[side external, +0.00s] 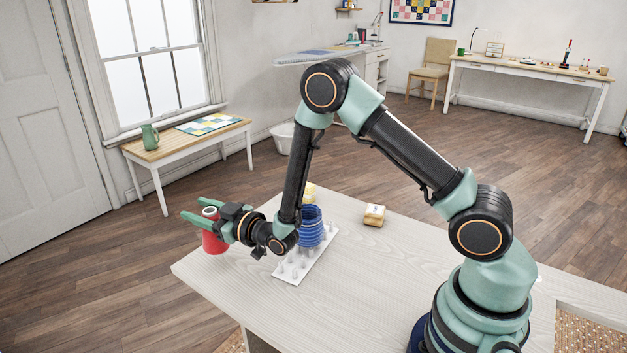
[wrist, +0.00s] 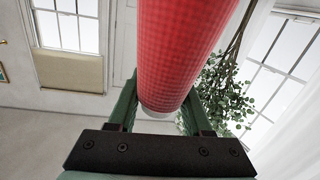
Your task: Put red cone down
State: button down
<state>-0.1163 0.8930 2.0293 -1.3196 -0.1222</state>
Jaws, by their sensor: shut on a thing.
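The red cone (side external: 213,240) is a red thread cone with a pale end, at the far left corner of the table in the side view. My gripper (side external: 203,210) is shut on it, with green fingers on either side. In the wrist view the red cone (wrist: 178,50) fills the upper middle, between the two fingers (wrist: 160,108), and its pale end shows low between them. The cone looks upright in the side view. Whether its lower end touches the table I cannot tell.
A white peg rack (side external: 296,265) with several pegs stands right of my gripper. A blue cone (side external: 311,228) stands on or behind it, with a yellow thing (side external: 309,192) beyond. A small tan block (side external: 374,215) lies farther right. The table's front left (side external: 240,300) is clear.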

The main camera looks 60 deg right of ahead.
jog(key=shift+f, duration=2.05)
jog(key=shift+f, duration=0.25)
jog(key=shift+c, duration=1.6)
grip_release()
jog(key=shift+s, duration=0.15)
